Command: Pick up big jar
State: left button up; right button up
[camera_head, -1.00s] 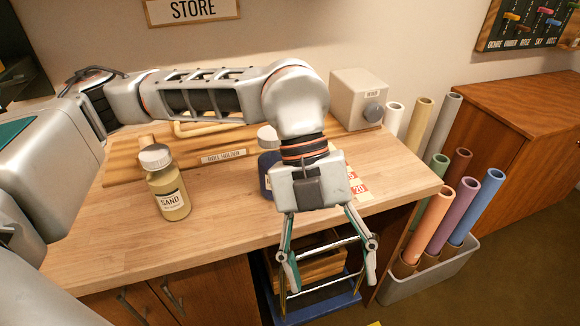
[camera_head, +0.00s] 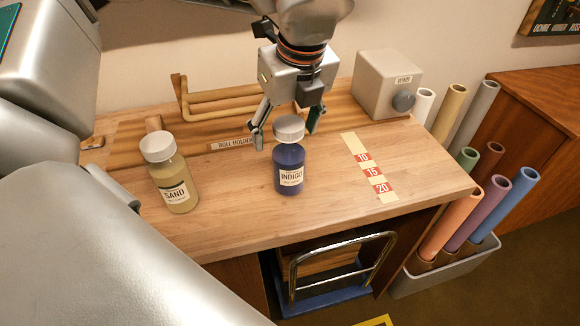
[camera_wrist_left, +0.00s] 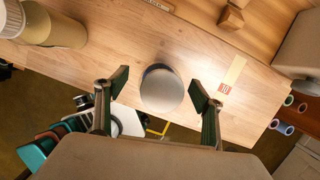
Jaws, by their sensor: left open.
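A blue jar labelled INDIGO (camera_head: 289,167) with a white lid stands upright on the wooden table. A yellowish jar labelled SAND (camera_head: 173,178), also white-lidded, stands upright to its left and looks somewhat larger. My left gripper (camera_head: 287,130) is open, pointing down, with its fingers on either side of the indigo jar's lid or just behind it. In the left wrist view the white lid (camera_wrist_left: 161,90) shows between the two open fingers, apart from both. The sand jar (camera_wrist_left: 56,27) is at that view's upper left. My right gripper is not in view.
A roll holder (camera_head: 215,100) lies along the back of the table (camera_head: 240,222). A grey box (camera_head: 388,84) stands at the back right. A numbered tape strip (camera_head: 371,172) lies right of the indigo jar. Rolls in a bin (camera_head: 446,272) stand off the right edge.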

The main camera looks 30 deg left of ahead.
pick_arm(q)
jog(key=shift+d+x, duration=0.15)
jog(key=shift+x, duration=1.05)
jog(key=shift+d+x, duration=0.1)
jog(key=shift+x, duration=1.1)
grip_shut()
notch_tip(320, 180, up, 20)
jog(key=p, duration=0.1)
jog(key=shift+p, duration=0.3)
jog(key=w+d+f+n+g+h, duration=0.1)
jog(key=f+n+g, duration=0.1)
jog(key=f+n, duration=0.4)
jog(key=w+d+f+n+g+h, duration=0.1)
jog(key=f+n, duration=0.5)
jog(key=n, duration=0.8)
jog(key=shift+w+d+f+g, duration=0.3)
jog(key=shift+w+d+g, duration=0.4)
jog(key=shift+w+d, duration=0.1)
